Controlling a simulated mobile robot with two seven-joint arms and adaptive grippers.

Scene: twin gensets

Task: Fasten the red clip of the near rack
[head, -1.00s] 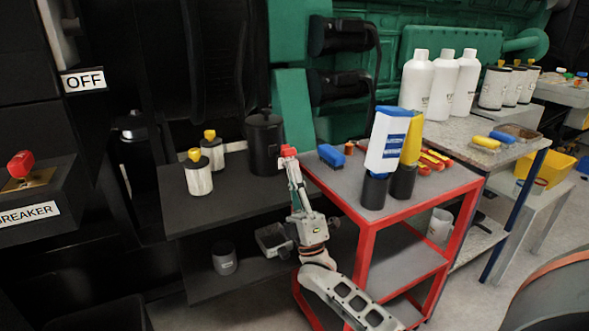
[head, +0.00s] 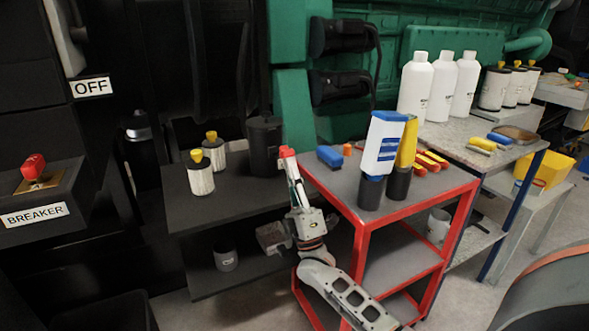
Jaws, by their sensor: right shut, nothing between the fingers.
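My right gripper (head: 288,156) points upward near the middle, its fingers shut and empty. It is in front of the gap between the dark shelf unit (head: 232,211) and the red-framed cart (head: 462,196). A red patch shows at its tips; I cannot tell whether it is part of the gripper or something behind. I cannot make out a separate red clip or tell which unit is the near rack. My left gripper is not in view.
The shelf holds two yellow-capped filters (head: 200,178) and a black canister (head: 264,150). The cart carries a white-and-blue bottle (head: 381,150), a yellow bottle and a blue brush (head: 330,157). A red-handled breaker (head: 33,166) is at left.

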